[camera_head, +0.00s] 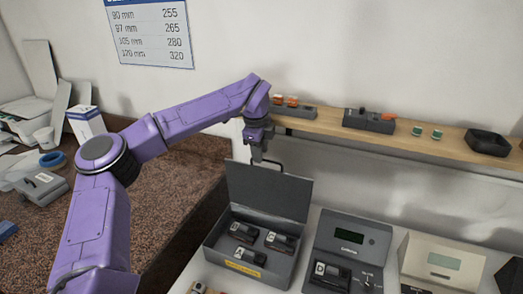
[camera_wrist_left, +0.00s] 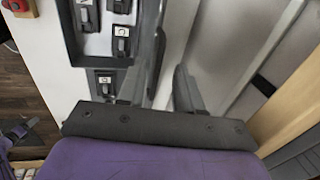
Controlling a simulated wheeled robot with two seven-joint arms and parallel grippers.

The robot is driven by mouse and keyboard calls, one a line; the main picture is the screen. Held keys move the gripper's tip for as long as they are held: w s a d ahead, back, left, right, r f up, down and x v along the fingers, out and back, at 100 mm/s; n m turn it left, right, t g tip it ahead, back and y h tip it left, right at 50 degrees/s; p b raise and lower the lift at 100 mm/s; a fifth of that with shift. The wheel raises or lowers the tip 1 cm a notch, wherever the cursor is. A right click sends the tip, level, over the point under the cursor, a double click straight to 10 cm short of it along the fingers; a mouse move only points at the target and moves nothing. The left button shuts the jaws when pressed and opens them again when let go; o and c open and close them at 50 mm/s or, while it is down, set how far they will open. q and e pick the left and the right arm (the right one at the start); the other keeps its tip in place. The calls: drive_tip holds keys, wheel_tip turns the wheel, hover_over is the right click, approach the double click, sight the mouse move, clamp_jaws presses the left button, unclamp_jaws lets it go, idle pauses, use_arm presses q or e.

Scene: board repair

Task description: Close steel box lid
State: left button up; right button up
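The steel box (camera_head: 217,240) stands open on the bench, with several dark modules inside. Its grey lid (camera_head: 268,190) stands up at the back, with a thin dark handle (camera_head: 283,163) at its top edge. My left gripper (camera_head: 259,157) points down at the lid's top edge, near the handle; whether it touches is unclear. In the left wrist view its fingers (camera_wrist_left: 168,85) are apart, with the lid seen nearly edge-on beside them. The open box (camera_wrist_left: 69,35) shows at upper left there. My right gripper is not in view.
A wooden shelf (camera_head: 335,127) with small parts and a black tray (camera_head: 487,142) runs behind the box. A grey tester (camera_head: 352,236) and a beige device (camera_head: 443,262) stand right of the box. A brown speckled counter (camera_head: 178,190) lies left.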

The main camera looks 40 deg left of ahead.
use_arm(q)
drive_tip(key=shift+d+f, duration=0.25)
drive_tip(key=shift+f, duration=0.3)
drive_tip(key=shift+w+a, duration=0.1)
clamp_jaws()
idle(0.9)
